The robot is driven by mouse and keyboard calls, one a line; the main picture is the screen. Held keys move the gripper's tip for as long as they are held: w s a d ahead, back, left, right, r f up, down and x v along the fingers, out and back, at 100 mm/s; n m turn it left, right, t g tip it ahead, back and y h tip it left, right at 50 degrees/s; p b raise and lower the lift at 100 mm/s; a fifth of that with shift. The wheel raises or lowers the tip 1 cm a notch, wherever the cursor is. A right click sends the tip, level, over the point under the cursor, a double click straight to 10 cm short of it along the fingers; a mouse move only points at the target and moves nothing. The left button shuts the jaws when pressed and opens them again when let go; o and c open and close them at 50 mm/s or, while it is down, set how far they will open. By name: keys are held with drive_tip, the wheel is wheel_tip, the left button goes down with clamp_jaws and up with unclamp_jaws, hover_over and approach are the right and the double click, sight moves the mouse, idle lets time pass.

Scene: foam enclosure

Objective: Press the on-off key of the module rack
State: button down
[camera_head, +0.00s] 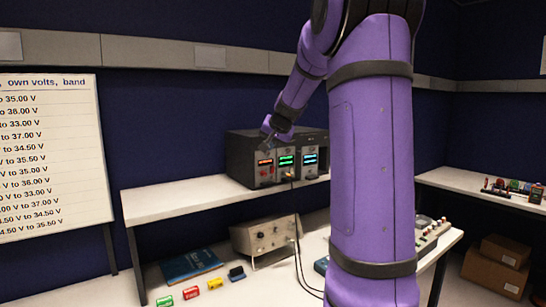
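The module rack (240,155) is a dark box on the raised shelf. Its front has several modules with lit displays: orange on the left, green in the middle and blue on the right. Small knobs and sockets sit below the displays. The on-off key is too small to make out. My purple arm reaches down from above, and my gripper (268,129) is in front of the upper left part of the rack, near the orange display. I cannot tell whether it touches the rack. Its fingers are too small to read as open or shut.
The rack stands on a white shelf (175,198). Below it are a beige instrument (262,238) with a cable, a blue book (188,265) and small coloured blocks (190,292). A voltage chart (50,160) stands left. Boxes (497,262) lie at right. My arm hides the middle.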

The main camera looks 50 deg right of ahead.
drive_tip(key=s+a, duration=0.1)
drive_tip(key=s, duration=0.5)
drive_tip(key=shift+a, duration=0.2)
idle(0.4)
